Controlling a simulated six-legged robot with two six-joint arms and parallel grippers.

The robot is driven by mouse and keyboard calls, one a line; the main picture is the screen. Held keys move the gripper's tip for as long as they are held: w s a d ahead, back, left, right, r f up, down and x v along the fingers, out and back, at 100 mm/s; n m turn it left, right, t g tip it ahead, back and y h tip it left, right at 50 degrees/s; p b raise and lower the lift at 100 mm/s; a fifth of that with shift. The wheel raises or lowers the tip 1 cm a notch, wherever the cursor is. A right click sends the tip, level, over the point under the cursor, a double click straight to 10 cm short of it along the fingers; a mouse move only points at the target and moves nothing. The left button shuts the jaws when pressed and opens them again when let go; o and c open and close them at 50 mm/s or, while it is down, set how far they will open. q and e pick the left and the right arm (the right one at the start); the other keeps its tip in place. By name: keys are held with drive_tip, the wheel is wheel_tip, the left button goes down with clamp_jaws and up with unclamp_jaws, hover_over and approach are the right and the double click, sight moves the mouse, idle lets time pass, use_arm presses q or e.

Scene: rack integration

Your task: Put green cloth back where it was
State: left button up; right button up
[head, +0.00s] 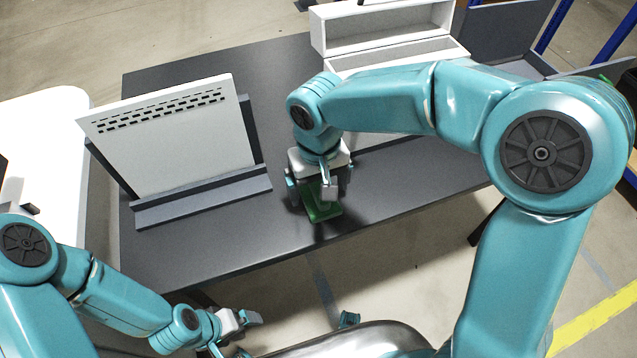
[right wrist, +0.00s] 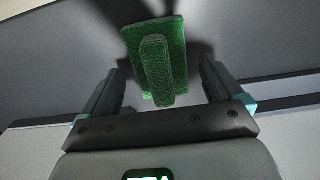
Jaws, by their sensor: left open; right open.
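The green cloth (head: 323,211) lies on the dark table (head: 220,235) near its front edge, below my right gripper (head: 320,190). In the right wrist view the cloth (right wrist: 155,58) is a textured green pad with a raised strip along its middle. It sits between and beyond the open fingers of my right gripper (right wrist: 160,90), with a gap on both sides. My left gripper (head: 240,322) is open and empty, low in front of the table at the bottom of the head view.
A white perforated panel (head: 180,140) leans in a dark stand (head: 205,197) on the left of the table. A white open box (head: 385,30) stands at the back. A white surface (head: 55,110) is at far left. The table's front middle is mostly clear.

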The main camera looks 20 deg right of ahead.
sight(318, 186)
use_arm(q)
wheel_tip(318, 186, up, 2)
drive_tip(key=shift+r+p, duration=0.25)
drive_tip(key=shift+p, duration=1)
use_arm(e)
wheel_tip(318, 186, up, 12)
